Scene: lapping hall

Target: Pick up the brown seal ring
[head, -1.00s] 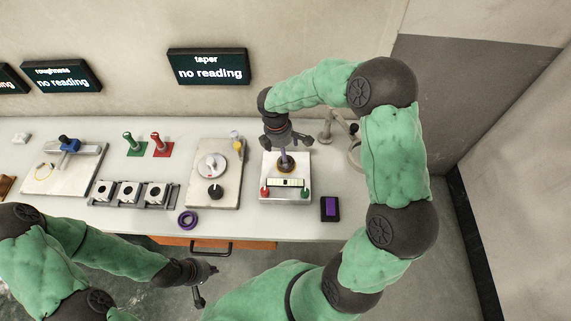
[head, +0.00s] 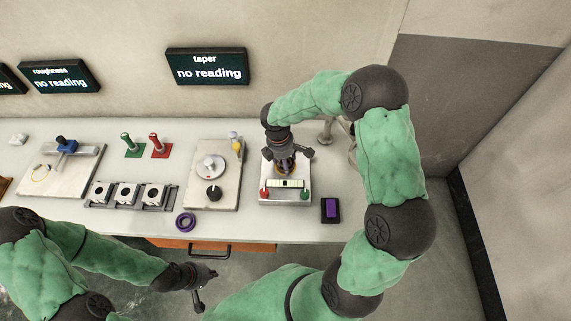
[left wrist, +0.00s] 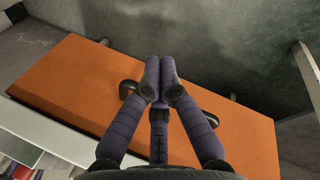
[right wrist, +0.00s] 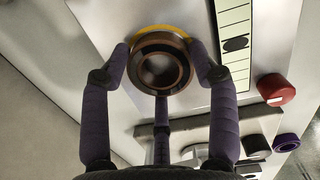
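The brown seal ring (right wrist: 162,66) sits on a yellow-edged round seat on a pale plate (right wrist: 112,22). In the head view the ring (head: 285,169) is partly hidden under my right gripper (head: 287,161). In the right wrist view my right gripper (right wrist: 160,55) is open, with one finger on each side of the ring. The left and right fingers stand close to its sides, and I see no clear grip. My left gripper (head: 203,283) hangs in front of the table edge. In the left wrist view its fingertips (left wrist: 160,75) are together, with nothing between them.
A level gauge (head: 286,184) with red and green knobs lies just before the ring. A purple ring (head: 186,223) lies near the front edge, and a purple-topped block (head: 330,208) right of the plate. A dial plate (head: 205,200) stands left. An orange drawer (left wrist: 70,85) is below my left gripper.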

